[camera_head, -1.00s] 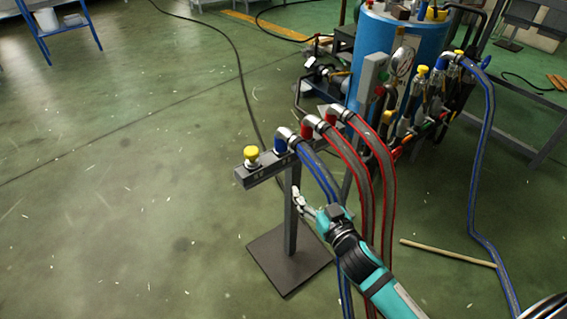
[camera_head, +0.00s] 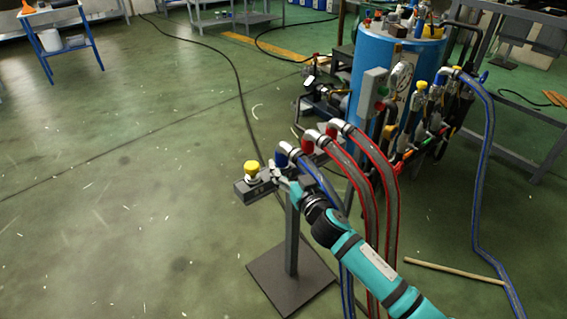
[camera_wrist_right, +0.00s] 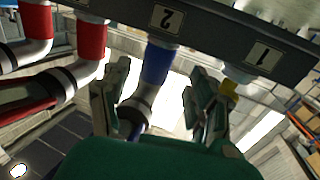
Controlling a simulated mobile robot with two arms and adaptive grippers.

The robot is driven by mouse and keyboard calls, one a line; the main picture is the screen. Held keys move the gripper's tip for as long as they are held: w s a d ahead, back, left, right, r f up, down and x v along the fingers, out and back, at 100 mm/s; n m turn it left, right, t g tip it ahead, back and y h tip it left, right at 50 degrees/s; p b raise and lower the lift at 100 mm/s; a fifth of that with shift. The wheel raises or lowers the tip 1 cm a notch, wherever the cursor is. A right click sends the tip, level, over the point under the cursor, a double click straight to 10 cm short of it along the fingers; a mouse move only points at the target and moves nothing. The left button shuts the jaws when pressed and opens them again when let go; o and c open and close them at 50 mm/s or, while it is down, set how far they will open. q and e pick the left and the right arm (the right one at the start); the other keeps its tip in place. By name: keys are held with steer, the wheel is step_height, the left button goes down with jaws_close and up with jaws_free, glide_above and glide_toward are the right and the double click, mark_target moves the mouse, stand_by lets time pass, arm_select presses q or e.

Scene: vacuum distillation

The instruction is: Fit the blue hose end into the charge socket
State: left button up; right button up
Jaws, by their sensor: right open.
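The blue hose end (camera_head: 282,158) stands in the holder bar (camera_head: 243,190) of a floor stand, its hose arching over to the right and down. The right wrist view, upside down, shows the blue collar (camera_wrist_right: 157,64) at the bar's position labelled 2. My right gripper (camera_head: 279,179) is at the bar just below the blue end. In the wrist view its open fingers (camera_wrist_right: 152,100) stand on either side of the blue hose end, apart from its collar. I cannot tell which fitting on the manifold (camera_head: 412,138) is the charge socket. My left gripper is not in view.
A yellow-capped fitting (camera_head: 251,170) sits at the bar's left end. Two red hose ends (camera_head: 308,146) stand to the right of the blue one. A blue tank (camera_head: 372,62) stands behind, with another blue hose (camera_head: 486,150) at its right.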

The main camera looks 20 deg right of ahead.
mark_target(285, 160)
steer(key=w, duration=0.3)
steer(key=shift+w+f+b, duration=0.1)
steer(key=shift+w+b, duration=0.25)
steer(key=shift+w, duration=0.05)
steer(key=shift+w+a, duration=0.1)
steer(key=shift+w, duration=0.45)
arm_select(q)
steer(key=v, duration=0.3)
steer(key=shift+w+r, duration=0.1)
arm_select(e)
jaws_close()
